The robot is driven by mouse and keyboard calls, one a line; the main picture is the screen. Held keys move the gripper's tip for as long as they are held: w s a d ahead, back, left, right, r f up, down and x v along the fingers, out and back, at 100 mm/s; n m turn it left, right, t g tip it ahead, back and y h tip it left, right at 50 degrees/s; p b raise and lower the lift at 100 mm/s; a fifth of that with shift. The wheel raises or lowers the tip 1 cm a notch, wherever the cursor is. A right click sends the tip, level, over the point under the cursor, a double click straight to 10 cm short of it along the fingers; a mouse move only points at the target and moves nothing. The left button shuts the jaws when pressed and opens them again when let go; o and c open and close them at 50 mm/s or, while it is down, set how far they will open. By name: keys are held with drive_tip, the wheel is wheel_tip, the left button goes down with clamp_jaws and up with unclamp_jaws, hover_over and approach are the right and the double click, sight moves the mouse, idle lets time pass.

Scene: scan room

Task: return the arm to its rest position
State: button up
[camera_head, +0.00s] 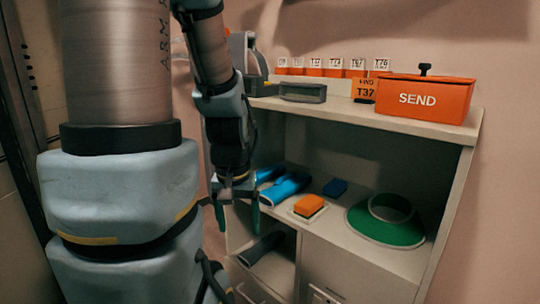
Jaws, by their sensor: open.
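My arm (115,185) fills the left part of the view, with its large column and joints close to the camera. A second stretch of it comes down from the top and ends in my gripper (238,212). The gripper points down in front of the left side of the shelf unit (462,165). Its two fingers are apart, and I see nothing held between them. The arm hides part of the unit's left side.
On the unit's top stand an orange SEND box (425,98), a T37 card (363,90), a row of labelled tags (335,68) and a grey tray (302,92).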

wheel_tip(320, 180, up, 24)
drive_tip(key=p, duration=2.2)
drive_tip(key=shift+w+f, duration=0.1)
drive_tip(key=shift+f, duration=0.05)
